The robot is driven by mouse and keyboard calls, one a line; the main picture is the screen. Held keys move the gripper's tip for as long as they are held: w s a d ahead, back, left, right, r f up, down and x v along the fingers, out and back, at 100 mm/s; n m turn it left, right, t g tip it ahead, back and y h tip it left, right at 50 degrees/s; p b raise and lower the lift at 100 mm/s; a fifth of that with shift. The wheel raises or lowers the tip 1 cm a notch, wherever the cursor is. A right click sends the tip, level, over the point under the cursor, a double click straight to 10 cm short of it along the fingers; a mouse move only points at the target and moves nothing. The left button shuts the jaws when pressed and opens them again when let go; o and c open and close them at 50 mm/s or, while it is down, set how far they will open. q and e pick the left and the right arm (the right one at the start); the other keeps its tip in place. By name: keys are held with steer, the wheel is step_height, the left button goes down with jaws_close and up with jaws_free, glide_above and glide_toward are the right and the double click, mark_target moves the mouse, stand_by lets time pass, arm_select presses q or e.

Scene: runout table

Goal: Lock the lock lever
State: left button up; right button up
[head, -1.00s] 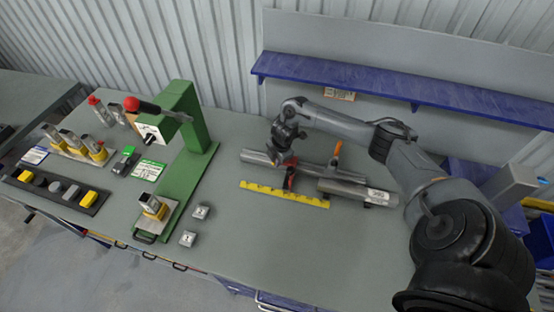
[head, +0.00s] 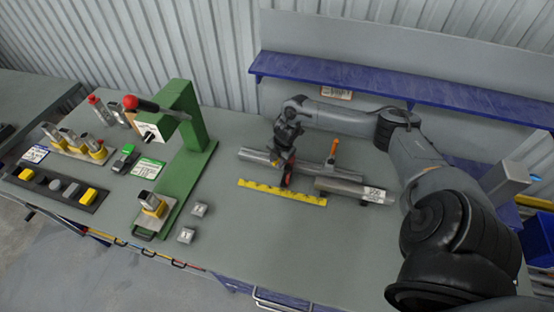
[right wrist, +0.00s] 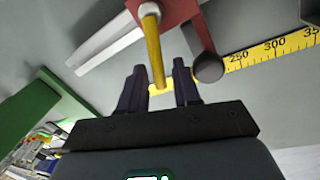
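The lock lever (right wrist: 153,50) is a thin yellow rod with a pale round pivot on the red stop block (right wrist: 172,10) in the right wrist view. Its yellow end lies between the fingertips of my right gripper (right wrist: 160,88). The fingers stand apart with a visible gap on each side of the rod, so the gripper is open around it. In the head view my right gripper (head: 286,160) is low over the rail (head: 258,156) at the red stop block (head: 288,174), and largely hides the lever. My left gripper is not in view.
A black round knob (right wrist: 208,67) sits close beside the right finger. A yellow ruler (head: 282,192) runs in front of the rail. A clamp with an orange handle (head: 334,149) and a grey tube (head: 352,190) are to the right. A green press (head: 182,140) stands left.

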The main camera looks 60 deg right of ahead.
steer(key=shift+o, duration=0.4)
step_height(320, 180, up, 11)
steer(key=s, duration=0.2)
steer(key=shift+a+f, duration=0.15)
steer(key=shift+a, duration=0.05)
stand_by(0.4)
